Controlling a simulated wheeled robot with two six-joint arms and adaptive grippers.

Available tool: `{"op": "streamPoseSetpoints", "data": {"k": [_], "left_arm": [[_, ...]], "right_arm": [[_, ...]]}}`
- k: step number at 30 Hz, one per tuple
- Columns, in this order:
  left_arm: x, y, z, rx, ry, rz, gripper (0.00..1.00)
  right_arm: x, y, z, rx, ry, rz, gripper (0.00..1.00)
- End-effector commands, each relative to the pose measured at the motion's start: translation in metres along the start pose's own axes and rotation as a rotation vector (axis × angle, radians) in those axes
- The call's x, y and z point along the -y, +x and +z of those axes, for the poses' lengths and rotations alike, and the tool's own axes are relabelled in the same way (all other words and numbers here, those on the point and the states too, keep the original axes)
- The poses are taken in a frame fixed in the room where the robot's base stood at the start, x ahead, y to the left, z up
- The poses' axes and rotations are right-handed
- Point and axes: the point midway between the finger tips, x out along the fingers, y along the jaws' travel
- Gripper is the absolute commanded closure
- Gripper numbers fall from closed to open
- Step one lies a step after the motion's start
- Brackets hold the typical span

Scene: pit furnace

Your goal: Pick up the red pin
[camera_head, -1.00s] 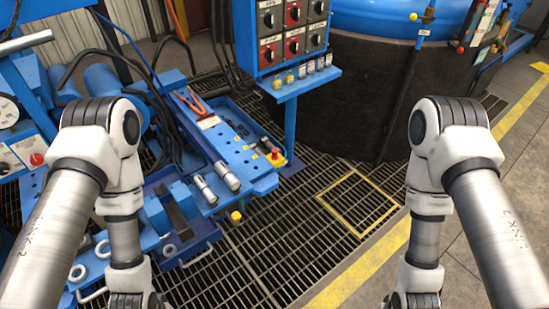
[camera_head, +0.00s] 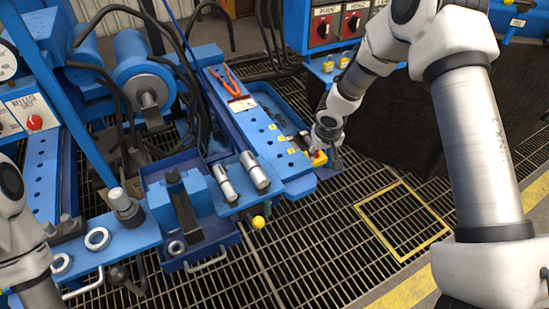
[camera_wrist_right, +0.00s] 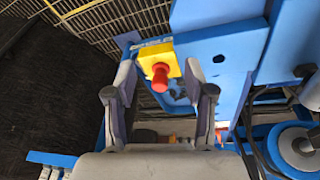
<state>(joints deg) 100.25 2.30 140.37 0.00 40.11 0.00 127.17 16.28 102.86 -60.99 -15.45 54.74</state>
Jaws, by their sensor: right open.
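The red pin (camera_wrist_right: 160,77) stands in a yellow block (camera_wrist_right: 171,60). In the right wrist view it shows between the two fingers of my right gripper (camera_wrist_right: 159,85), which is open with gaps on both sides of the pin. In the head view my right gripper (camera_head: 322,142) reaches down at the end of the blue bench, over the yellow block (camera_head: 319,159). It hides most of the pin there. My left arm shows at the left edge; its gripper is out of view.
The blue bench (camera_head: 290,165) carries two metal cylinders (camera_head: 255,170), orange-handled pliers (camera_head: 233,80) and a long blue tray (camera_head: 270,97). A control panel (camera_head: 335,25) with red switches stands behind. Open floor grating with a yellow-framed hatch (camera_head: 403,222) lies in front.

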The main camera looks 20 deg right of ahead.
Motion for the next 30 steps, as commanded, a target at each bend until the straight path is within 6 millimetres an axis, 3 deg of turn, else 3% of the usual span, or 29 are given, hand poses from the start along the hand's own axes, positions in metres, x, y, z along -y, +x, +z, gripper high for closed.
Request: {"op": "streamPoseSetpoints", "data": {"k": [1,5,9,22,29,30], "left_arm": [[0.0,0.027,0.0,0.0,0.0,0.0,1.0],[0.0,0.041,0.0,0.0,0.001,0.0,1.0],[0.0,0.041,0.0,0.0,0.001,0.0,1.0],[0.0,0.038,0.0,0.0,0.0,0.0,1.0],[0.0,0.038,0.0,0.0,0.0,0.0,1.0],[0.0,0.038,0.0,0.0,0.0,0.0,1.0]], "right_arm": [[-0.003,0.007,-0.015,-0.053,0.02,-0.012,0.46],[-0.006,-0.008,-0.035,-0.116,0.048,-0.034,0.46],[-0.006,-0.006,-0.042,-0.132,0.051,-0.037,0.46],[-0.009,0.058,-0.049,-0.128,0.05,-0.038,0.46],[-0.009,0.061,-0.05,-0.129,0.05,-0.039,0.46],[-0.009,0.061,-0.05,-0.129,0.05,-0.039,0.57]]}}
